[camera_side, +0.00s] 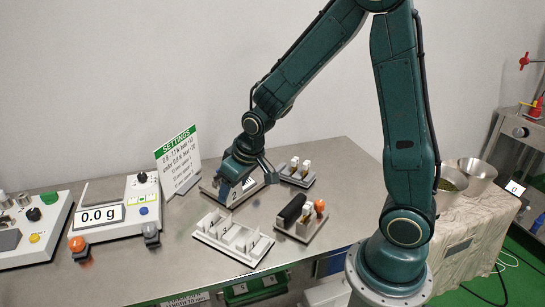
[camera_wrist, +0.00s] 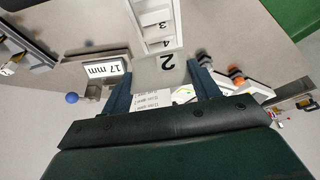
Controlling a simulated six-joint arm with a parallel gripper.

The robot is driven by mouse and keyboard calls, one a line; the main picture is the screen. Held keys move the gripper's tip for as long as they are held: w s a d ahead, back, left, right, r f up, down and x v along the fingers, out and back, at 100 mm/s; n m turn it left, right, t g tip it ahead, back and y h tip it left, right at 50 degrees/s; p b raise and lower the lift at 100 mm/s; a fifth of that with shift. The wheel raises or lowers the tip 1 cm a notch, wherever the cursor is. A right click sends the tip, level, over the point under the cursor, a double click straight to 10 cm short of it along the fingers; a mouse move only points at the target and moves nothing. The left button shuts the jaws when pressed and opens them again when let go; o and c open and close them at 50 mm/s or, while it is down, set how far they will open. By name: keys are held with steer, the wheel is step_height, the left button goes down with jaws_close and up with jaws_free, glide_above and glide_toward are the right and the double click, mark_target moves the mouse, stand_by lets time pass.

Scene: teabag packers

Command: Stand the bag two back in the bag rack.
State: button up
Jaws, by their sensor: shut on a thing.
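The bag two (camera_wrist: 168,66), a pale grey bag marked "2", is between the fingers of my gripper (camera_wrist: 160,80) in the wrist view. My gripper (camera_side: 234,180) is shut on it and holds it in front of a small display in the side view, where the bag (camera_side: 231,194) is small and partly covered. The white bag rack (camera_side: 222,240) lies on the table nearer the front, with upright dividers and no bag visible in it. In the wrist view the rack (camera_wrist: 181,22) is just beyond the bag, with its labels "3" and "4" showing; its other places are hidden.
A display reading "17 mm" (camera_wrist: 103,68) stands beside the bag. A holder with a black roller and an orange knob (camera_side: 289,233) is right of the rack. A small stand with vials (camera_side: 293,181) is behind. A scale reading 0.0 g (camera_side: 102,216) and a settings sign (camera_side: 178,155) are left.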

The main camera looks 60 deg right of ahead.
glide_above(235, 233)
steer(key=s, duration=0.1)
step_height(235, 233, down, 10)
steer(key=shift+s+f, duration=0.15)
steer(key=shift+f, duration=0.1)
steer(key=shift+f, duration=1.9)
steer(key=shift+f, duration=0.15)
steer(key=o, duration=0.9)
steer(key=shift+v, duration=6.15)
